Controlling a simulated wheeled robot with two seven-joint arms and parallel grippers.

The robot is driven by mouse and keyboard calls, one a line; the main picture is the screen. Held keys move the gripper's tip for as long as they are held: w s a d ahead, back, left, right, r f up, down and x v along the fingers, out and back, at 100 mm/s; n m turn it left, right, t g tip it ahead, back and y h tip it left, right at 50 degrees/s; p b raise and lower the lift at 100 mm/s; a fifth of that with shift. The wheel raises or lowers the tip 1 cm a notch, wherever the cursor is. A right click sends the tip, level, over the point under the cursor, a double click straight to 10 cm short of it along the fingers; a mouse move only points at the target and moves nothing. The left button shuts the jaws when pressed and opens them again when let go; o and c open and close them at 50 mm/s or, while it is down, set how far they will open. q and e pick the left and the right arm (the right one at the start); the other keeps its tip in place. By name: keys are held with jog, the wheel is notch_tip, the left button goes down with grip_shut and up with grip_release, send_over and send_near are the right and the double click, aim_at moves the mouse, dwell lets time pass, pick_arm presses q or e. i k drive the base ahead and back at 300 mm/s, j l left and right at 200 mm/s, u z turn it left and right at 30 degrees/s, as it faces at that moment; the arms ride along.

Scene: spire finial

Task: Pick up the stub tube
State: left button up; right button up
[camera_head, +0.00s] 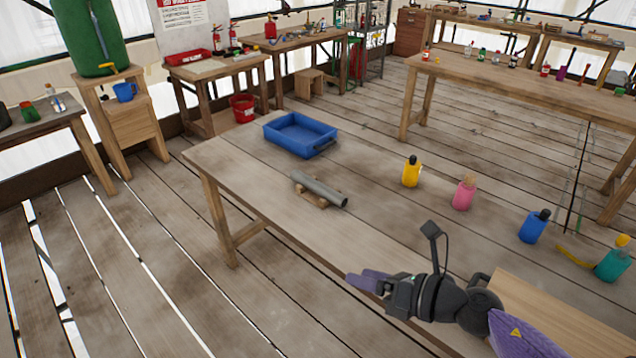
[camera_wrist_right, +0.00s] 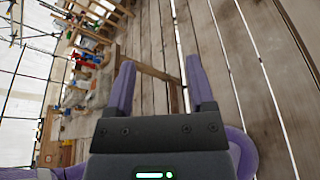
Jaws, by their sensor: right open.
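The stub tube (camera_head: 319,189) is a grey cylinder lying on a small wooden cradle (camera_head: 312,197) on the long wooden table (camera_head: 240,168). Its near end points to the lower right. My right gripper (camera_head: 360,281) is over the near part of the table, to the lower right of the tube and well apart from it. In the right wrist view its two purple fingers (camera_wrist_right: 160,85) are spread with nothing between them. The tube does not show clearly in that view. My left gripper is not in view.
A blue tray (camera_head: 300,134) stands on the table behind the tube. Yellow (camera_head: 411,172), pink (camera_head: 464,192), blue (camera_head: 534,227) and teal (camera_head: 612,261) bottles stand along the right side. A pale wooden board (camera_head: 545,310) lies near my right arm. The tabletop around the tube is clear.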

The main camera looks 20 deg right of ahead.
aim_at(335, 197)
jog(key=i+l, duration=1.2)
jog(key=l, duration=0.1)
